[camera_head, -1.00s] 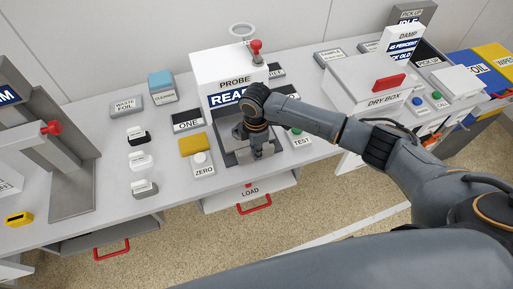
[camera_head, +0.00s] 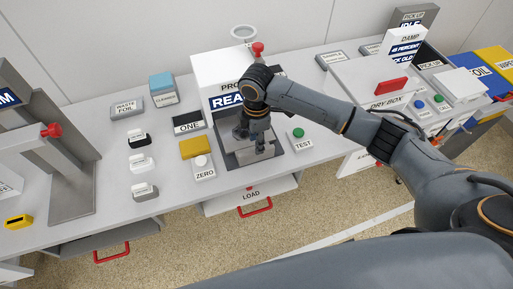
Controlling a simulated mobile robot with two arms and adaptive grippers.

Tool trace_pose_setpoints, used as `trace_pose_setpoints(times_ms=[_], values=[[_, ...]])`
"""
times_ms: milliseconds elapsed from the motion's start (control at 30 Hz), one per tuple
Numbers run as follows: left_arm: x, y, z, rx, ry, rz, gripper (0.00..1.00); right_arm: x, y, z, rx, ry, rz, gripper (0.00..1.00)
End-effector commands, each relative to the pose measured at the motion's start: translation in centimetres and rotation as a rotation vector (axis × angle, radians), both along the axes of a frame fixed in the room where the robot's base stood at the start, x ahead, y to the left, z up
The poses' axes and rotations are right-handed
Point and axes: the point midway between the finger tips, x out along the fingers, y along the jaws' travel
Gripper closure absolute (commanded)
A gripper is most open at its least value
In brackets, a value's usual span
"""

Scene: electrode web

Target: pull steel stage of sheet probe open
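The sheet probe (camera_head: 222,68) is a white box with a blue-and-white display, partly covered by my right arm. A grey steel stage (camera_head: 272,162) lies at its foot, with its front part showing out on the bench. My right gripper (camera_head: 253,143) points down over the stage, close in front of the probe. Its fingers are dark and overlap the grey stage in the picture, so I cannot tell whether they are open or touching it. The back of the stage is hidden by my gripper and wrist. My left gripper is out of view.
A green TEST button (camera_head: 298,133) is close to the stage's right; a white ZERO button (camera_head: 201,161) and a yellow block (camera_head: 195,146) are to its left. The LOAD drawer (camera_head: 232,200) is below. The dry box (camera_head: 368,85) stands at the right, behind my arm.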

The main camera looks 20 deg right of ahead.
Motion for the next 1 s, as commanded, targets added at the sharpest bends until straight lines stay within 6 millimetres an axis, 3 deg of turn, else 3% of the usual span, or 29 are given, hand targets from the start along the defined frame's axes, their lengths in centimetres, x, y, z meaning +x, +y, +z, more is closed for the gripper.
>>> trace_pose_setpoints(times_ms=[100,333,1000], values=[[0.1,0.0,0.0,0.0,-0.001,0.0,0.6,0.1,0.0,2.6,0.0,-0.004,0.001,0.62],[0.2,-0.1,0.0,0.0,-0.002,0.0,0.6,0.0,0.0,5.6,0.0,-0.001,0.0,0.62],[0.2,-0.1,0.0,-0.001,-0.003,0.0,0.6,-0.2,0.2,5.9,0.004,0.0,-0.002,0.62]])
